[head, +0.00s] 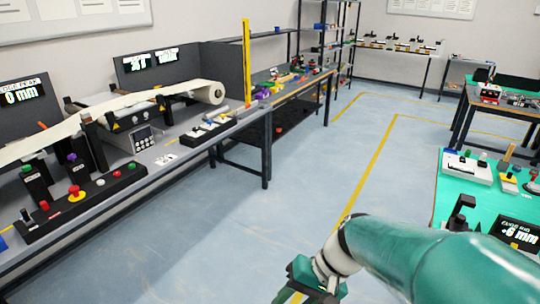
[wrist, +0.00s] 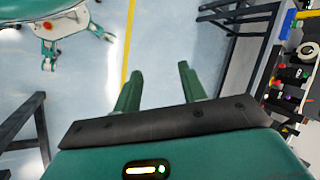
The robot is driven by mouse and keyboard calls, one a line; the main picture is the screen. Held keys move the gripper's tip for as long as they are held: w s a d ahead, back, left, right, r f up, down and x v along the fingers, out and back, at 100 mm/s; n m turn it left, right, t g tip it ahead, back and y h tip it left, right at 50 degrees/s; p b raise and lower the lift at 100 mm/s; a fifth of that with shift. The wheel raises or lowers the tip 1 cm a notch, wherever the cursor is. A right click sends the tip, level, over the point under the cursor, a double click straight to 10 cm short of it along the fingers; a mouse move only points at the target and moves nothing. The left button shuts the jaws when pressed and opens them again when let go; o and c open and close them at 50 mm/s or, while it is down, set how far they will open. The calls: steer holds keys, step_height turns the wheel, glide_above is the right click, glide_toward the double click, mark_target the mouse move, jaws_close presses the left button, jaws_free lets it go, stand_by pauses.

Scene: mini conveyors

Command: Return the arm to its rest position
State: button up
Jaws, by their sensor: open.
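My gripper (wrist: 160,90) shows in the wrist view with its two green fingers spread apart. Nothing is between the fingers, only blue-grey floor beyond them. In the head view my green arm comes in from the lower right, and the green wrist part (head: 308,280) is at the bottom edge, over the floor between the two benches. The fingertips cannot be made out in the head view.
A long bench (head: 205,150) with mini conveyors, a paper roll (head: 208,92) and a button box (head: 80,196) runs along the left. A green-topped table (head: 450,195) with devices stands at the right, close to my arm. Open floor (head: 320,165) with yellow lines lies between.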

steer(key=s+d+r+t+h, duration=0.3)
steer(key=d+r+t+h, duration=0.3)
steer(key=d+r, duration=0.4)
steer(key=shift+s+d+n+t+h, duration=0.25)
steer(key=shift+d+n+t+h, duration=0.05)
steer(key=shift+d+t, duration=0.25)
steer(key=shift+c, duration=0.5)
steer(key=shift+d, duration=0.15)
stand_by(0.4)
